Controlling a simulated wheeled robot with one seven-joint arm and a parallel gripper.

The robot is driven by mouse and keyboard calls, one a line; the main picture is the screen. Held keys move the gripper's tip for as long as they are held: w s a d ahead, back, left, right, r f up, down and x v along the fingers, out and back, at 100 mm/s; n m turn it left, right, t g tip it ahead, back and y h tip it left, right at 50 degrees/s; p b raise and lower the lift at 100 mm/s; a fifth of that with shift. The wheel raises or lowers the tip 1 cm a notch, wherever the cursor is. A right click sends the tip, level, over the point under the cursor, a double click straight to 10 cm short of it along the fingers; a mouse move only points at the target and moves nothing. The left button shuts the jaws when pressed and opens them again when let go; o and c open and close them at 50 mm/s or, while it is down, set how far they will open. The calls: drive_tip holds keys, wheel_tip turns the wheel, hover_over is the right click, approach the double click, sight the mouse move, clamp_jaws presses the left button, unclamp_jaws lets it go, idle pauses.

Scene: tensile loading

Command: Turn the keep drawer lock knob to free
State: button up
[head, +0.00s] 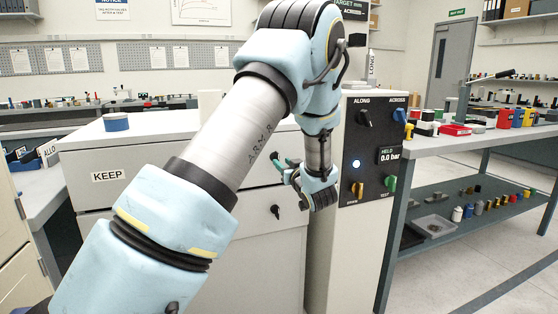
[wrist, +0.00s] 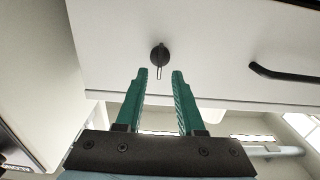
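The keep drawer's lock knob (head: 274,155) is a small dark knob on the upper drawer front (head: 250,147), which carries a KEEP label (head: 108,175) at its left. In the wrist view the knob (wrist: 158,54) is black with a pale pointer mark towards the bottom of the picture. My gripper (wrist: 160,73) is open and empty, with its green fingertips one on each side of the pointer end, just short of the knob's body. Contact cannot be told. In the head view my gripper (head: 286,163) is close beside the knob.
A second dark knob (head: 275,211) is on the lower drawer. A black drawer handle (wrist: 285,74) is at right in the wrist view. A control panel (head: 376,148) with several switches stands right of the drawers.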

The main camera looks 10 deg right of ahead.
drive_tip(key=shift+w+a, duration=0.2)
drive_tip(key=shift+w, duration=1.6)
clamp_jaws()
